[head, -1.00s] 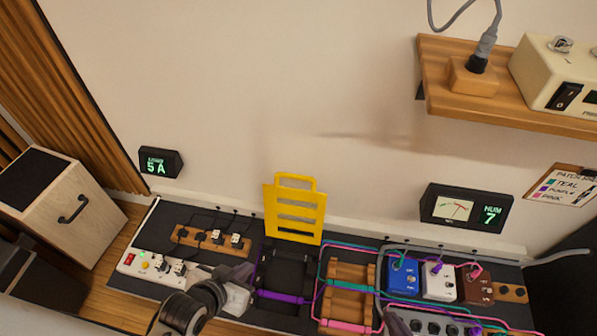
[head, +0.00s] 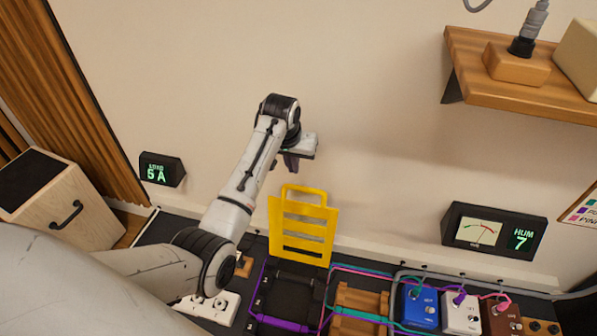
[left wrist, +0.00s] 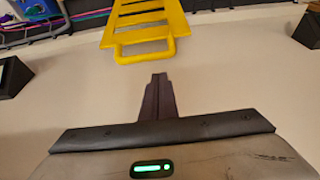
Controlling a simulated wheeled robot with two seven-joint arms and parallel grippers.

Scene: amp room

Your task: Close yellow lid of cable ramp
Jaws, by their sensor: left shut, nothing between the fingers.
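The yellow lid (head: 304,232) stands upright against the wall at the back of the black cable ramp (head: 285,292), so the ramp is open. A purple cable lies in the ramp along its left and front. My left gripper (head: 291,166) is shut and empty, just above the lid's top handle and apart from it. In the left wrist view the lid (left wrist: 147,28) hangs from the top with its handle loop towards the shut fingers (left wrist: 158,80). There is a gap between them. My right gripper is not in view.
A wooden cable block (head: 358,305) and several pedals (head: 417,306) stand right of the ramp. A white power strip (head: 213,308) lies to its left. A wooden shelf (head: 520,85) juts from the wall at upper right. The wall above the lid is bare.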

